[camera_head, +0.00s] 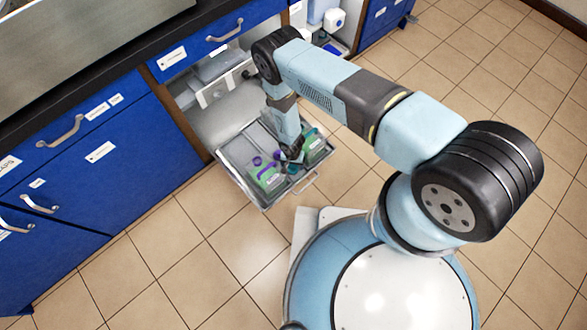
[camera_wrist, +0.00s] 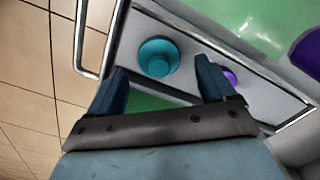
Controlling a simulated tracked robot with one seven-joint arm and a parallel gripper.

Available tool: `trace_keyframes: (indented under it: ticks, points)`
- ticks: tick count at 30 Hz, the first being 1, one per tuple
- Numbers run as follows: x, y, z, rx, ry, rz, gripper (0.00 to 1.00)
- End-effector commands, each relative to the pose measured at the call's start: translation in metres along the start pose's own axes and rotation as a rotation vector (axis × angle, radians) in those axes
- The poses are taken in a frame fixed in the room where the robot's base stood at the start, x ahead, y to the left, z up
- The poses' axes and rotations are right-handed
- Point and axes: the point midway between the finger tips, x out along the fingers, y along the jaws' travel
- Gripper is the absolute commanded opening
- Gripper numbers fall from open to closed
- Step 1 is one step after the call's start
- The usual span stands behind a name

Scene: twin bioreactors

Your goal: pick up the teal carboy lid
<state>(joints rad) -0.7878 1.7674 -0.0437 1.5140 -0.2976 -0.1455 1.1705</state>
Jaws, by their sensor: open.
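The teal carboy lid (camera_wrist: 158,57) is a round, stepped cap in the wrist view. It lies inside the pull-out tray (camera_head: 264,205), close to the tray's handle side. My gripper (camera_wrist: 163,70) is open, with one dark blue finger on each side of the lid in the picture. Nothing is held. I cannot tell how far the fingertips are above the lid. In the head view my gripper (camera_head: 293,153) is down over the tray, and the lid cannot be picked out surely among the small coloured items there.
A purple cap (camera_wrist: 230,77) lies close beside the right finger. A green item (camera_wrist: 240,22) and a larger purple cap (camera_wrist: 308,50) are nearby. The tray's handle (camera_wrist: 80,45) is at the left.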

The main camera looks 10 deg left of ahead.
Motion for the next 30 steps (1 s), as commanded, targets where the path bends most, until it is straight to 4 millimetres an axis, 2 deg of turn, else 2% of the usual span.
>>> trace_keyframes:
  ticks: [3,7,17,30]
  points:
    - [0.017,0.001,-0.001,0.0,0.0,0.0,0.83]
    - [0.028,0.001,-0.001,-0.001,0.0,-0.001,0.83]
    - [0.032,0.0,-0.002,0.0,0.0,-0.001,0.83]
    - [0.032,0.0,-0.001,-0.001,0.0,-0.001,0.42]
